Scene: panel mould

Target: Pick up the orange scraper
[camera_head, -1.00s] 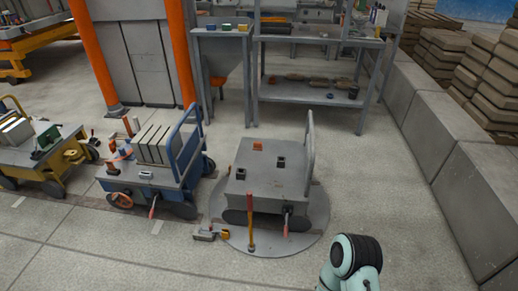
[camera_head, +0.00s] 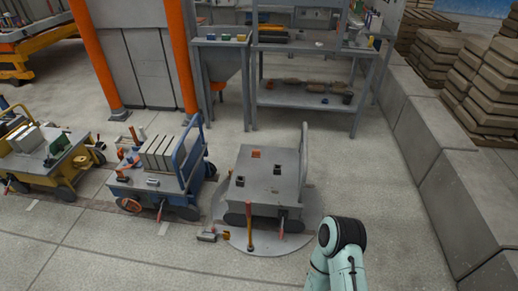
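I cannot make out for certain which thing is the orange scraper. Small orange pieces show in the head view: an orange block (camera_head: 255,154) on the grey cart (camera_head: 265,185), and orange items (camera_head: 130,161) at the left end of the blue cart (camera_head: 175,186). All are too small to tell their shape. One of my arms, pale green with a dark joint, comes in at the bottom right, beside the grey cart. Neither of my grippers shows.
The grey cart stands on a round floor plate (camera_head: 308,234). A yellow cart (camera_head: 62,178) stands at the left. A grey shelf rack (camera_head: 305,102) stands behind. Low concrete blocks (camera_head: 445,180) line the right. Floor is open between the carts and rack.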

